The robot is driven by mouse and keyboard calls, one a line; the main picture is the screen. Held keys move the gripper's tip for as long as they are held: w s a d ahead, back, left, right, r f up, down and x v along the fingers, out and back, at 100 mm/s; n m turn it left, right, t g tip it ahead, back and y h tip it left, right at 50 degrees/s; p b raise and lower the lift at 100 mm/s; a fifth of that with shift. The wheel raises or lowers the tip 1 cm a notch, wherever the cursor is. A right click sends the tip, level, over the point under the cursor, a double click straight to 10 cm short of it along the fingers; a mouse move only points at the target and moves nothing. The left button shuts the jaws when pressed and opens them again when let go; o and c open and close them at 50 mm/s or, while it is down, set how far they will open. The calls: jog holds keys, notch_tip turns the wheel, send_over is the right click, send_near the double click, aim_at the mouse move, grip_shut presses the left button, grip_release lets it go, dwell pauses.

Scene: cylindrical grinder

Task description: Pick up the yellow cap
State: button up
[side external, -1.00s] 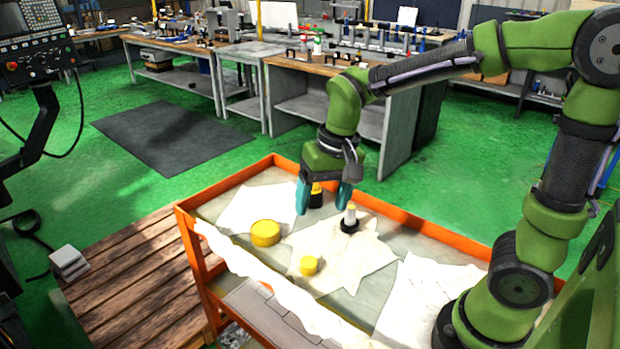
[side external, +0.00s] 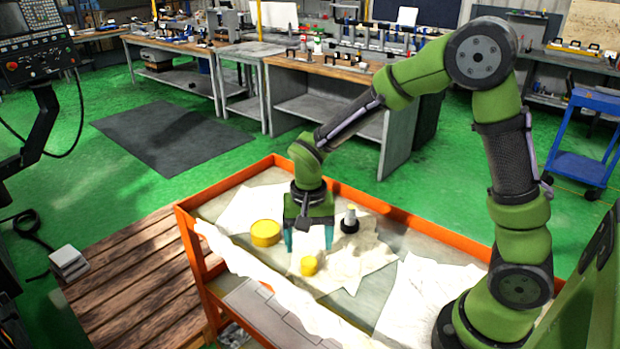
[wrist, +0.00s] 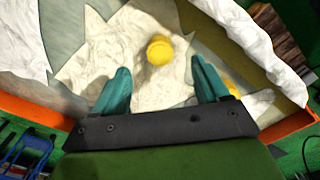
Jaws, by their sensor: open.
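The small yellow cap (side external: 309,265) lies on a crumpled pale cloth (side external: 345,265) on the orange-edged cart. It also shows in the wrist view (wrist: 159,50), between and just beyond the fingertips. My gripper (side external: 309,247) is open and points down, with its teal fingers above and just behind the cap in the side view. Both fingers show in the wrist view (wrist: 161,70), with nothing between them. A larger yellow round piece (side external: 265,233) sits to the left; in the wrist view my right finger partly hides it (wrist: 228,86).
The cart's raised orange rim (side external: 400,216) runs around the work area. Another pale cloth (side external: 415,300) lies at the cart's right.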

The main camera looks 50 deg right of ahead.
aim_at(309, 262)
notch_tip(309, 262, down, 6)
jog(key=shift+s+a+r, duration=0.1)
jog(key=shift+r, duration=0.05)
dwell(0.3)
jog(key=c, duration=1.1)
notch_tip(309, 262, up, 9)
jog(key=shift+m, duration=0.7)
jog(key=d+r, duration=0.1)
jog(key=d, duration=1)
jog(key=w+d+r, duration=0.1)
jog(key=d, duration=0.5)
jog(key=shift+w+d+r, duration=0.1)
jog(key=shift+d+r, duration=0.2)
jog(key=shift+r, duration=0.05)
jog(key=shift+d+r+n, duration=0.15)
jog(key=shift+n, duration=0.55)
